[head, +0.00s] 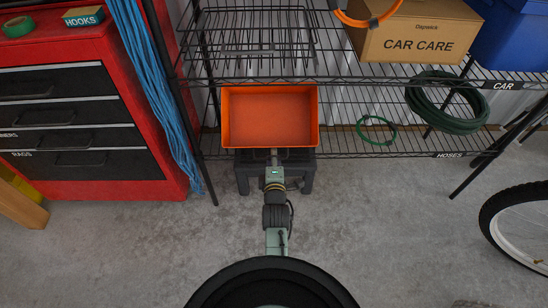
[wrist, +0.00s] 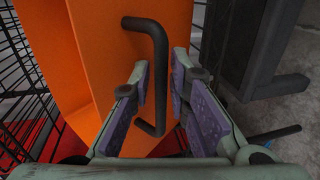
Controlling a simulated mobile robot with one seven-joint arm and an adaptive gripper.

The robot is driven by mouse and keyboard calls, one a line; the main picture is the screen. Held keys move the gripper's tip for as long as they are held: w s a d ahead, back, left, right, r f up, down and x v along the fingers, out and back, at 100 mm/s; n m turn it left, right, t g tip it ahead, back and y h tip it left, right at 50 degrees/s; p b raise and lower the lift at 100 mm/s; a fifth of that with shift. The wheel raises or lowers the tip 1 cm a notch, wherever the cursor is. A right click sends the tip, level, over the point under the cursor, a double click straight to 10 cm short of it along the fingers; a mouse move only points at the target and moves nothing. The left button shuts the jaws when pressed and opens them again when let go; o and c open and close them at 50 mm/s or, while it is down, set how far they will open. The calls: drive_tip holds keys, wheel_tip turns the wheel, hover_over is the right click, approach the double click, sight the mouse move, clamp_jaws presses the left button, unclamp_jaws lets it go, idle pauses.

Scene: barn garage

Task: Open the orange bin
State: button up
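The orange bin (head: 268,114) is at the lower shelf of the wire rack in the head view, with its orange inside showing. In the wrist view the orange bin (wrist: 97,55) fills the left and middle. A dark bar handle (wrist: 159,80) is fixed to its face. My gripper (wrist: 161,63) is open, with one purple-padded finger on each side of the handle and gaps visible between. In the head view my gripper is small and mostly hidden at the bin's front edge.
A dark low stand (head: 243,178) is below the bin. A red tool cabinet (head: 158,150) with blue cords stands left. A car care box (head: 425,32) is above right, green hoses (head: 447,105) are on the right shelf, and a bicycle wheel (head: 485,225) is far right.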

drive_tip(key=shift+r, duration=0.1)
wheel_tip(320, 180, up, 10)
drive_tip(key=shift+f, duration=0.1)
idle(0.3)
drive_tip(key=shift+a, duration=0.1)
